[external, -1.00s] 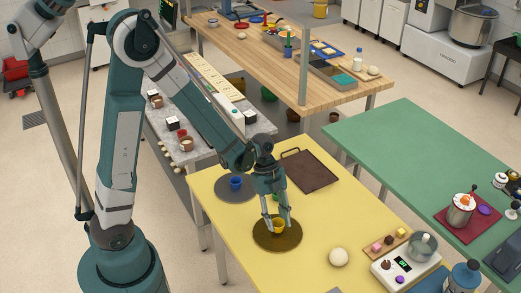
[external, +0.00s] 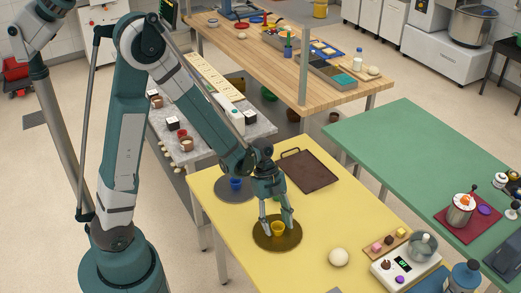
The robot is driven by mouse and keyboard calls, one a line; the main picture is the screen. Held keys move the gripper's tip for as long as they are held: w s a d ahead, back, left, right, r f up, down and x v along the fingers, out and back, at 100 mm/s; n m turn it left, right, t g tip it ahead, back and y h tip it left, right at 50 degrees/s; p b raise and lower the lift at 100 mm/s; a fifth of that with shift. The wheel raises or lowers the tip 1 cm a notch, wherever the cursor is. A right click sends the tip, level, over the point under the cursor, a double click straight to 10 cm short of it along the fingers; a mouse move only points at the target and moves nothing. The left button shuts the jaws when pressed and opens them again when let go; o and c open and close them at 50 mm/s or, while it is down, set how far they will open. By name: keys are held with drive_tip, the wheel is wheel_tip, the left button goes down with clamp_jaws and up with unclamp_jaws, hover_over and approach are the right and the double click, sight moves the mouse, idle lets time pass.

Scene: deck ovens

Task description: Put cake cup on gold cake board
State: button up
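The yellow cake cup (external: 278,229) stands upright on the round gold cake board (external: 292,241), near its middle. The board lies flat on the yellow table. My gripper (external: 278,226) points down over the board, with its fingers spread on either side of the cup. A gap shows between the fingers and the cup, so the gripper looks open. The finger ends are small in this view, and I cannot tell whether they touch the board.
A blue cup (external: 236,184) stands on a grey round board (external: 222,191) behind my gripper. A dark brown tray (external: 312,172) lies at the back. A pale dough ball (external: 338,257), a scale (external: 405,265) and a small board of cubes are to the right.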

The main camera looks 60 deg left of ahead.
drive_tip(key=shift+r, duration=0.15)
drive_tip(key=p+v, duration=0.2)
drive_tip(key=v, duration=1)
idle(0.3)
drive_tip(key=shift+r, duration=0.1)
idle(0.6)
drive_tip(key=s+a+r+n+t+y, duration=0.2)
drive_tip(key=s+r+n+t+y, duration=0.2)
drive_tip(key=s+r+n, duration=1)
wheel_tip(320, 180, up, 3)
drive_tip(key=n+t, duration=0.3)
drive_tip(key=n, duration=0.1)
drive_tip(key=shift+s+a+f, duration=0.15)
drive_tip(key=shift+s+a, duration=0.2)
drive_tip(key=shift+a, duration=0.05)
